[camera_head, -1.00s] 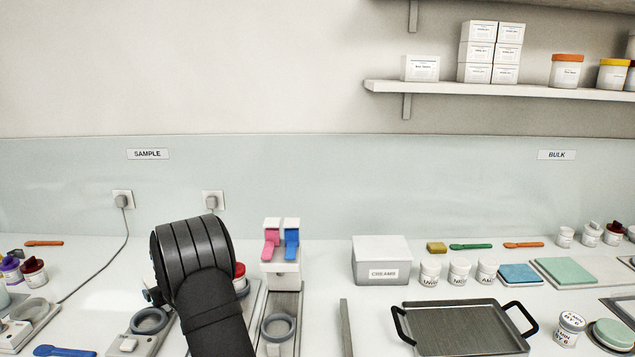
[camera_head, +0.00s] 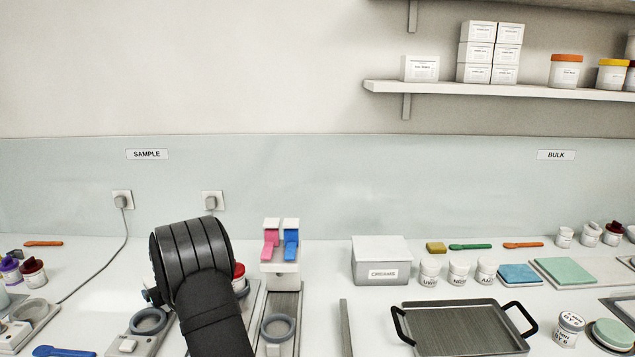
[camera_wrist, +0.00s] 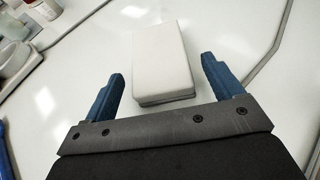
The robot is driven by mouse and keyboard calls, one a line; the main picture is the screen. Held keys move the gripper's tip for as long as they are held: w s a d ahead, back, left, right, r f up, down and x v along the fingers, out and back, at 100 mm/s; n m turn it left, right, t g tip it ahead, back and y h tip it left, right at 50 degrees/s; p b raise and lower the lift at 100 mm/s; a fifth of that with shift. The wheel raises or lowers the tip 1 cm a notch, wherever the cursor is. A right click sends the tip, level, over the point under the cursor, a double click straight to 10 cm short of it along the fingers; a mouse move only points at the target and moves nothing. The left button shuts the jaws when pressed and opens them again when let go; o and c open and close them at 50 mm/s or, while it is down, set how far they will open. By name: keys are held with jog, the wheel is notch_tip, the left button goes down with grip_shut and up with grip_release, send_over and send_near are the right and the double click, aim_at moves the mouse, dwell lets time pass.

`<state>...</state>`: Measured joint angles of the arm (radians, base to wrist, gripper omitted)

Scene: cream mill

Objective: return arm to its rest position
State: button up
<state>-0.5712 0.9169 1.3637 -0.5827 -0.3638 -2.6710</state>
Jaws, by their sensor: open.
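A stand with pink and blue levers (camera_head: 281,250) is just right of my arm. Further right are the CREAMS box (camera_head: 381,262), several white jars and a black-handled tray (camera_head: 463,328). A blue spoon (camera_head: 64,351) lies front left. A shelf (camera_head: 480,91) hangs upper right.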

jog(key=v, duration=1)
jog(key=x, duration=1.2)
jog(key=shift+a+f, duration=0.1)
notch_tip(320, 180, up, 5)
jog(key=shift+w+f, duration=0.1)
jog(key=d+r+m+t+h, duration=0.1)
jog(key=d+r+m+h, duration=0.1)
jog(key=d+r, duration=0.5)
jog(key=w+d+r+m+t+h, duration=0.1)
jog(key=d+r+m+h, duration=0.2)
jog(key=d+r, duration=0.4)
jog(key=d+r+m+t+h, duration=0.2)
jog(key=d+r, duration=0.5)
jog(key=d, duration=1.1)
jog(key=shift+w+d+r+m+h, duration=0.15)
jog(key=shift+d+r+m+h, duration=0.15)
jog(key=shift+m+h, duration=0.35)
